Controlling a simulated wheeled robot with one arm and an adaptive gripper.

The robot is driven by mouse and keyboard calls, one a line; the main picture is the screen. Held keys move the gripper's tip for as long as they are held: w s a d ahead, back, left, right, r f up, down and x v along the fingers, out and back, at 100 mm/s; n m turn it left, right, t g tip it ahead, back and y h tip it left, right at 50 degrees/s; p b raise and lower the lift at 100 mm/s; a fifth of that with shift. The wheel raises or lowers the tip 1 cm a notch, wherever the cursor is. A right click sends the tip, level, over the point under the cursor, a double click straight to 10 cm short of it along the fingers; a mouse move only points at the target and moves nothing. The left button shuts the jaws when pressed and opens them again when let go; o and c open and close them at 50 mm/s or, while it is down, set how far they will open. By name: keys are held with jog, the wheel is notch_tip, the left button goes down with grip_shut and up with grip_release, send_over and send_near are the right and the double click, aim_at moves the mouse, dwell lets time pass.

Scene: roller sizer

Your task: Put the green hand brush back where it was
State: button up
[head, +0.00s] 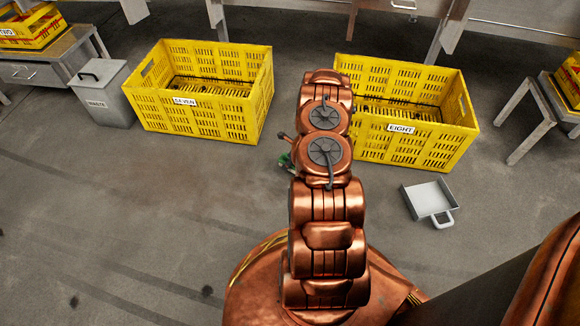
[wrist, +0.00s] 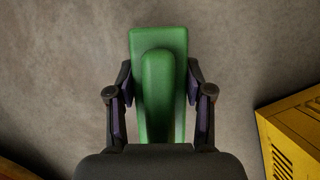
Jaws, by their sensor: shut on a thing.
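The green hand brush (wrist: 165,75) is between the two fingers of my gripper (wrist: 161,105) in the wrist view. The fingers are shut on it, one on each side, and bare floor shows around it. In the head view only a small bit of the green brush (head: 286,161) shows beside my arm, between the two yellow crates. My arm hides most of the brush and gripper there. I cannot tell how high the brush is above the floor.
Yellow crate SEVEN (head: 205,110) stands left and yellow crate EIGHT (head: 425,150) right, both on the floor. A grey WASTE bin (head: 103,100) stands beside SEVEN. A dustpan (head: 428,200) lies on the floor in front of EIGHT. The floor at front left is clear.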

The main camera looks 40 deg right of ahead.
jog(key=shift+w+d, duration=0.1)
jog(key=shift+d, duration=0.05)
notch_tip(320, 180, down, 4)
jog(key=shift+r+b, duration=0.1)
jog(key=shift+b, duration=0.95)
jog(key=shift+r, duration=0.1)
jog(key=shift+w, duration=0.1)
jog(key=o, duration=1.3)
